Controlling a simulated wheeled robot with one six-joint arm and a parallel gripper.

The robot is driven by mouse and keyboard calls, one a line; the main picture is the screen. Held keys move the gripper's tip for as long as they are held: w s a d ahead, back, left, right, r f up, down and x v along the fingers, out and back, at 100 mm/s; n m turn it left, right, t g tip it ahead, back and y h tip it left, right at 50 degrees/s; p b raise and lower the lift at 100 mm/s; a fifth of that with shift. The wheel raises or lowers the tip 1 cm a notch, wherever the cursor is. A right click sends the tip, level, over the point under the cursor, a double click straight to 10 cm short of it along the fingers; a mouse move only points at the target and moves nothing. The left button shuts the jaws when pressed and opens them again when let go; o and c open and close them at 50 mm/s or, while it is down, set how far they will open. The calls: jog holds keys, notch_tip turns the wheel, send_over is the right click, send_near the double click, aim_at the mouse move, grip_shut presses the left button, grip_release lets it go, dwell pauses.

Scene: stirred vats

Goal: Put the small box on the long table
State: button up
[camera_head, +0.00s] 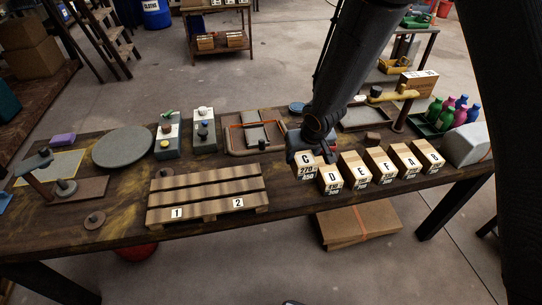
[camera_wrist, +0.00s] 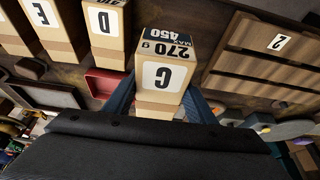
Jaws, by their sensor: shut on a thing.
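A long dark wooden table (camera_head: 120,222) runs across the head view under these things. Boxes D (camera_head: 330,180) and E (camera_head: 355,173) stand to the right of C.
More lettered boxes (camera_head: 382,166) continue the row rightward. A slatted pallet (camera_head: 208,190) marked 1 and 2 lies left of my gripper. A brown tray (camera_head: 255,134) lies behind. Coloured bottles (camera_head: 448,113) stand at the right. Bare tabletop shows near the front left edge.

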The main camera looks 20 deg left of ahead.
aim_at(307, 163)
jog(key=shift+f+b, duration=5)
jog(key=shift+b, duration=2.15)
jog(key=shift+f, duration=0.1)
jog(key=o, duration=1.2)
jog(key=p+v, duration=1)
jog(key=v, duration=0.2)
jog(key=shift+a, duration=0.1)
